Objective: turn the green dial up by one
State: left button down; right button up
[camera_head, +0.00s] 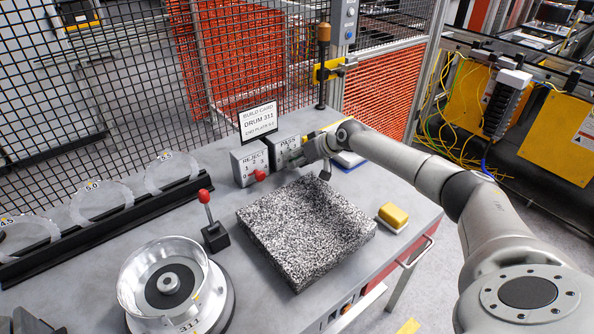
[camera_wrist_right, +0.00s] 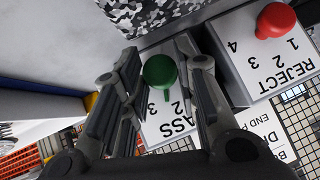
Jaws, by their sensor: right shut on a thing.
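The green dial (camera_wrist_right: 160,72) sits on the grey PASS box and shows in the right wrist view. Its small pointer faces the printed digits, near 2 and 3; I cannot tell exactly which one. My right gripper (camera_wrist_right: 160,78) has a finger on each side of the dial and is shut on it. In the head view, my right gripper (camera_head: 322,150) reaches the PASS box (camera_head: 285,155) from the right and hides the green dial. My left gripper is not in view.
The REJECT box (camera_head: 247,165) with its red dial (camera_head: 260,175) stands close beside the PASS box. A build card (camera_head: 259,120) stands behind. A speckled block (camera_head: 305,230), a yellow sponge (camera_head: 393,216) and a red-knobbed lever (camera_head: 210,220) are in front.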

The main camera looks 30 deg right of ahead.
jog(key=y+b, duration=0.1)
jog(key=b, duration=0.1)
jog(key=m+y+b, duration=0.1)
jog(key=b, duration=0.1)
jog(key=y+b, duration=0.1)
jog(key=b, duration=0.1)
jog(key=shift+d+f+m+b, duration=0.25)
jog(key=shift+f+m+b, duration=0.15)
jog(key=shift+r+m+y+b, duration=0.15)
jog(key=shift+m+y+b, duration=0.25)
jog(key=shift+y+b, duration=0.6)
jog(key=o, duration=1)
jog(key=shift+d, duration=0.1)
jog(key=shift+r, duration=0.1)
